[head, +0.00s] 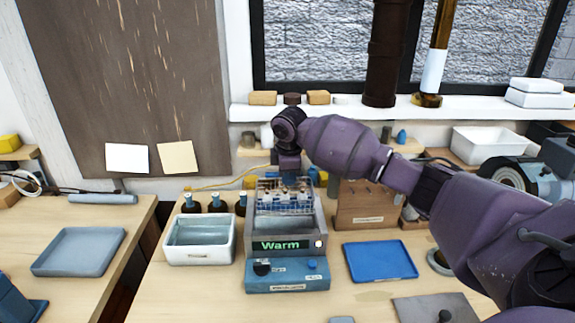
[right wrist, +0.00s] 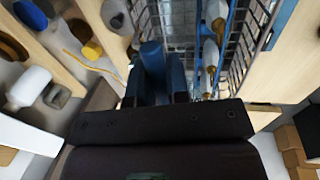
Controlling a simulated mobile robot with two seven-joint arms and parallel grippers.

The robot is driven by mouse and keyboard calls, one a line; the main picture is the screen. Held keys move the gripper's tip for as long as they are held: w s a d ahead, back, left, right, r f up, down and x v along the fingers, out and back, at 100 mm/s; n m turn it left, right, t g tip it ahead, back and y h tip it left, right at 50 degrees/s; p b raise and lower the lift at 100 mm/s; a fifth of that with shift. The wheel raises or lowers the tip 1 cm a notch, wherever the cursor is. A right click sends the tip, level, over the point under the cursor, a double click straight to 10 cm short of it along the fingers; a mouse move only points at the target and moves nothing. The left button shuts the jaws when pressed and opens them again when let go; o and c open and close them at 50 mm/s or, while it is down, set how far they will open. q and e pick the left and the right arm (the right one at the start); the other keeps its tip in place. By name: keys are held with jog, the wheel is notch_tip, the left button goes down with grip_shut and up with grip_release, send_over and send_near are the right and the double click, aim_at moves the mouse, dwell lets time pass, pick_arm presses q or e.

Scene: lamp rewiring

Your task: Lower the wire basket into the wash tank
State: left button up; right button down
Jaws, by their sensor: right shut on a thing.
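The wire basket (head: 286,207) is at the mouth of the wash tank (head: 310,235), a grey tank with a blue front base and a lit "Warm" display. Several small white parts lie in the basket. I cannot tell how far its bottom is below the tank's rim. My right gripper (head: 290,180) reaches down from above and is shut on the basket. In the right wrist view its blue fingers (right wrist: 158,75) are at the basket's wire wall (right wrist: 245,50), and white-and-brass parts show inside. My left gripper is not in view.
A white tub (head: 200,256) holding liquid stands left of the tank, with several dark bottles (head: 215,203) behind it. A blue tray (head: 380,261) and a wooden box (head: 365,205) are on the right. A grey-blue tray (head: 78,251) lies on the left table.

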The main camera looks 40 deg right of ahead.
jog(key=shift+f, duration=1.5)
